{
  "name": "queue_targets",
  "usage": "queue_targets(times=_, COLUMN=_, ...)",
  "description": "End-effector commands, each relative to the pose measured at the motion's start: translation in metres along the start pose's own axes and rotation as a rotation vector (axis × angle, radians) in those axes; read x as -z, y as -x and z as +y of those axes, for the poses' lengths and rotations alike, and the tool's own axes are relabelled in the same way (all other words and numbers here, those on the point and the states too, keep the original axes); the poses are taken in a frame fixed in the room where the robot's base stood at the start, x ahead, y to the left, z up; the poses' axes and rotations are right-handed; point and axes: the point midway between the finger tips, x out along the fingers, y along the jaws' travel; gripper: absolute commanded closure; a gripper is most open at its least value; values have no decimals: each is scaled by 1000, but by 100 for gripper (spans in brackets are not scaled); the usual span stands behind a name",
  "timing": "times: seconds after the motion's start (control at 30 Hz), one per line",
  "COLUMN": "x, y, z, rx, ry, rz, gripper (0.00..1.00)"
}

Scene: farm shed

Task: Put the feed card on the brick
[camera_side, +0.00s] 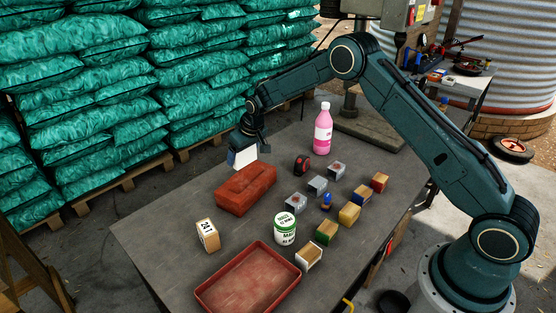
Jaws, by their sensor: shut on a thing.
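The red brick (243,191) lies flat on the grey table, left of its middle. My gripper (243,151) points down at the brick's far end. It is shut on the feed card (240,159), a white and blue piece held upright between the jaws. The card's lower edge is close to the brick's far edge; I cannot tell whether it touches the brick or is behind or above it. The jaws cover the card's upper part.
A pink bottle (323,130) stands at the back. Several small blocks, a dark red wheel-like thing (301,165), a white tin (285,229) and a tan numbered block (207,235) stand nearby. A red tray (249,280) lies in front. The table's left part is clear.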

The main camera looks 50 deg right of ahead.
Motion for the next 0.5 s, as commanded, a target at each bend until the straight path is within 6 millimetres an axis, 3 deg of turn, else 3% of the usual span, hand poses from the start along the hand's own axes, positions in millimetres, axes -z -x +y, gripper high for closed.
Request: queue_targets(times=0.5, x=-9, y=-22, z=0, rx=0, ry=0, rz=-1, gripper=45)
